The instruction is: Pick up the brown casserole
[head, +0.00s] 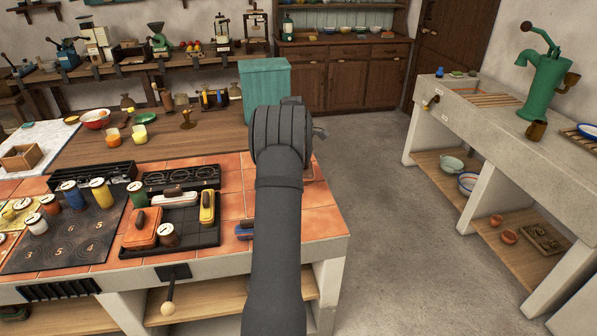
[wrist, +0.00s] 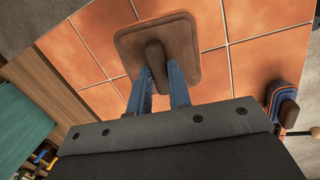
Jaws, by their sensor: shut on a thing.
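The brown casserole (wrist: 187,55) shows in the wrist view as a rounded square with a raised handle in its middle, over orange tiles. My gripper (wrist: 161,76) has its two blue fingers closed on this handle, one on each side. I cannot tell whether the casserole touches the tiles or hangs just above them. In the head view my arm hides the fingers and most of the casserole; a small brown part (head: 314,173) shows just right of my wrist, near the counter's right side.
A blue casserole (head: 244,230) stands near my arm; it also shows in the wrist view (wrist: 282,103). A black tray (head: 190,243) holds orange and yellow casseroles and a jar. A teal box (head: 263,80) stands behind. Open floor (head: 380,200) lies right of the counter.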

